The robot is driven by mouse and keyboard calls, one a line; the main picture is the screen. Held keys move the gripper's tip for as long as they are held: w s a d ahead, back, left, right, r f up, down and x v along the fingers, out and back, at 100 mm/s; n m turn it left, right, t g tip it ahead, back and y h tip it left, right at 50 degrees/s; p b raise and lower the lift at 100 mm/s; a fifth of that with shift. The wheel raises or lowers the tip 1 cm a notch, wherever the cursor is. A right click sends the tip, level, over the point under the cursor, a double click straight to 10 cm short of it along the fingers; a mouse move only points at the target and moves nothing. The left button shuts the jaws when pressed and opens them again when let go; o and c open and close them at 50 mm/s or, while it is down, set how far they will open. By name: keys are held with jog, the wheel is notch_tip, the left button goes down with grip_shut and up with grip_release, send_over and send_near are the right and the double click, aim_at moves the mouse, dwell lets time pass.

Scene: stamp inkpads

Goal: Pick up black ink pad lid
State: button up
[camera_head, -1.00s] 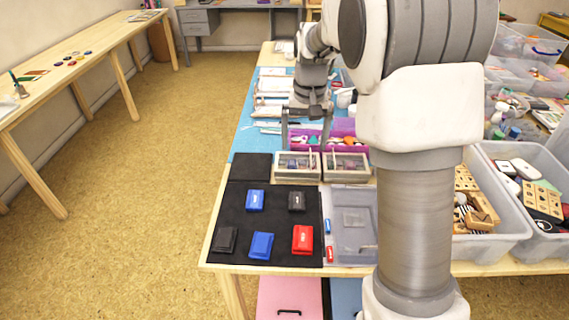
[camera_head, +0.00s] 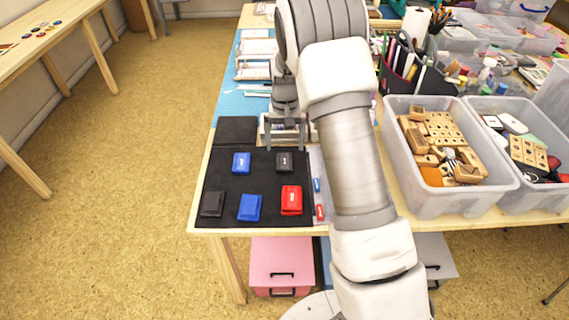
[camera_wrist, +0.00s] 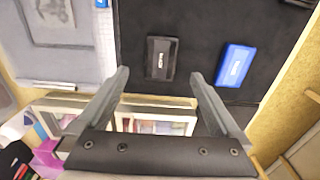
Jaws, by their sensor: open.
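A black ink pad with a white label (camera_head: 284,161) lies at the back right of the black mat (camera_head: 266,217). It also shows in the wrist view (camera_wrist: 161,58), between and just beyond my fingertips. A plain dark pad (camera_head: 213,204) lies at the mat's front left. I cannot tell whether either black piece is a separate lid. My gripper (camera_head: 286,146) is open and empty, pointing down just behind the labelled black pad. In the wrist view my gripper (camera_wrist: 160,76) has its fingers spread wide, with nothing between them touching.
Blue pads (camera_head: 241,163) (camera_head: 249,207) and a red pad (camera_head: 291,200) lie close by on the mat. Small divided boxes (camera_wrist: 150,120) stand behind it. A bin of wooden blocks (camera_head: 450,202) stands right of my arm.

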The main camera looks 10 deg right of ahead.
aim_at(285, 162)
jog(key=shift+s+f+b, duration=0.15)
jog(key=shift+f+b, duration=0.3)
jog(key=shift+f, duration=2.65)
jog(key=shift+c, duration=0.3)
jog(key=c, duration=1.3)
jog(key=shift+c, duration=0.2)
jog(key=shift+r, duration=0.15)
